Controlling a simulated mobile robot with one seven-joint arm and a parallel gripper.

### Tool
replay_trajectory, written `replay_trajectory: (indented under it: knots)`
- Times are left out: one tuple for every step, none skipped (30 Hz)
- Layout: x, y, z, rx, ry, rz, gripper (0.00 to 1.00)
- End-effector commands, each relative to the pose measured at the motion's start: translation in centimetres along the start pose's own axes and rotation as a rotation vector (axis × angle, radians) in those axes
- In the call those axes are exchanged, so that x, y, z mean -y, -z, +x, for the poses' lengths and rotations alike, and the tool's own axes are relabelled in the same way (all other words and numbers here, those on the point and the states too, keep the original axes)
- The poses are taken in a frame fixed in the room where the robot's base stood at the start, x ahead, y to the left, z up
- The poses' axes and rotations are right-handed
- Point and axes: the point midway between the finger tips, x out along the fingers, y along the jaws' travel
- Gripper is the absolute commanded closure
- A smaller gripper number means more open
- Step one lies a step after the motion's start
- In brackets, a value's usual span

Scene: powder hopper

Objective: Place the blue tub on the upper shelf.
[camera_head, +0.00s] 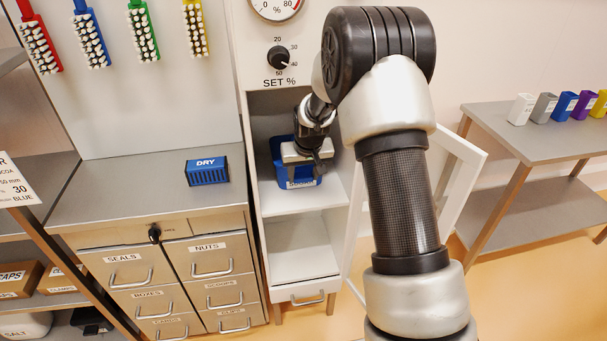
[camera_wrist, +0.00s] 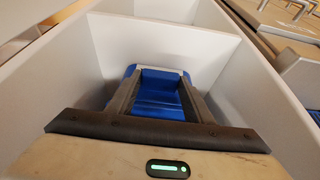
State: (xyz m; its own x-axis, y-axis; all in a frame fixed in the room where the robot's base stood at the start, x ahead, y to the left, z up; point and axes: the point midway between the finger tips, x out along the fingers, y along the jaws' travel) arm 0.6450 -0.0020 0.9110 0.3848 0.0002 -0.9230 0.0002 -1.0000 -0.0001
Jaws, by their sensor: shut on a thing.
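The blue tub (camera_head: 277,151) is inside the upper compartment of the white cabinet, at or just above the upper shelf (camera_head: 328,190). A label on its front is partly legible. I cannot tell whether its base touches the shelf. My gripper (camera_head: 318,160) is in front of the tub and shut on it, hiding part of its front and right side. In the wrist view the blue tub (camera_wrist: 160,95) shows between the two dark fingers of my gripper (camera_wrist: 157,100), with white compartment walls on both sides.
The cabinet door (camera_head: 455,190) stands open on the right. The lower compartment (camera_head: 300,250) looks empty. A blue DRY box (camera_head: 207,171) sits on the drawer counter (camera_head: 110,195) to the left. A side table (camera_head: 550,130) at right bears several small coloured containers.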

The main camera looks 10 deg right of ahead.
Motion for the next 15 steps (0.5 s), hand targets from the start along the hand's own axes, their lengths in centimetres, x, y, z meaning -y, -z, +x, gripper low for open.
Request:
replay_trajectory:
  knots:
    - [0.00, -0.04, 0.25, -0.002, 0.000, 0.000, 0.83]
    - [0.00, -0.14, 0.29, 0.000, 0.000, 0.000, 0.52]
    - [0.00, -0.10, 0.18, 0.000, 0.000, 0.000, 0.45]
    - [0.00, -0.10, 0.18, 0.001, 0.000, 0.000, 0.40]
    - [0.00, -0.10, 0.18, 0.001, 0.000, 0.000, 0.35]
    - [0.00, -0.10, 0.18, 0.001, 0.000, 0.000, 0.35]
    - [0.00, -0.10, 0.18, 0.001, 0.000, 0.000, 0.35]
    - [0.00, -0.10, 0.18, 0.001, 0.000, 0.000, 0.35]
    - [0.00, -0.10, 0.18, 0.001, 0.000, 0.000, 0.35]
    - [0.00, -0.10, 0.17, 0.001, 0.000, 0.000, 0.35]
    - [0.00, -0.10, 0.17, 0.001, 0.000, 0.000, 0.35]
    - [0.00, -0.10, 0.17, 0.001, 0.000, 0.000, 0.35]
    - [0.00, -0.08, 0.13, 0.000, 0.000, 0.000, 0.35]
    - [0.00, -0.04, 0.05, 0.000, 0.000, 0.000, 0.35]
    - [0.00, 0.06, -0.17, 0.000, 0.000, 0.000, 0.35]
